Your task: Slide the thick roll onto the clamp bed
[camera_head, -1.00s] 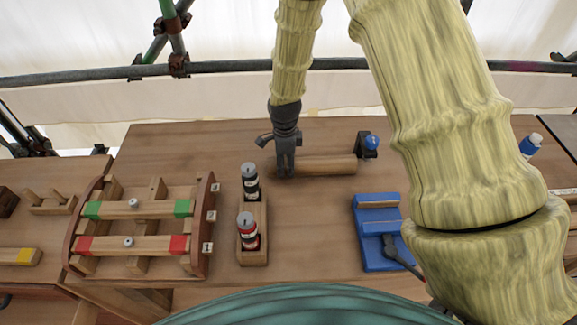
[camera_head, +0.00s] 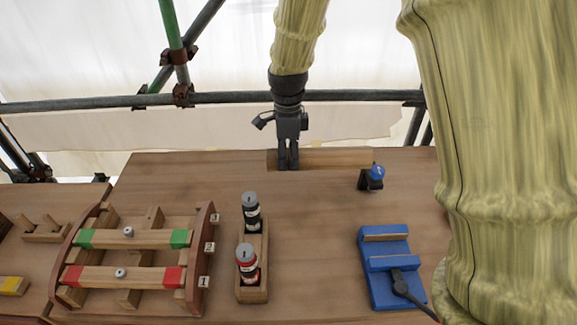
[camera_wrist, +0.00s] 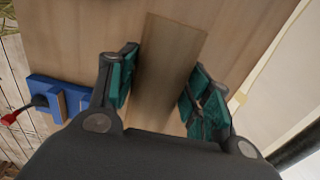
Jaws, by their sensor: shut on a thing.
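My gripper (camera_head: 288,162) is shut on a plain wooden roll (camera_head: 335,159), held left of the roll's middle. The roll lies level, left to right, and appears raised above the back edge of the table. In the wrist view the roll (camera_wrist: 165,65) runs between the two green-padded fingers (camera_wrist: 158,95). The blue clamp bed (camera_head: 388,263), with upright blocks and a dark lever, stands at the front right of the table. It also shows at the left of the wrist view (camera_wrist: 70,100). The roll is well behind and apart from it.
A blue-topped dark stand (camera_head: 372,177) is between the roll and the clamp bed. A wooden holder (camera_head: 253,293) with two canisters stands in the middle. A wooden rack (camera_head: 205,262) with green-ended and red-ended bars is at left. The table between holder and clamp bed is clear.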

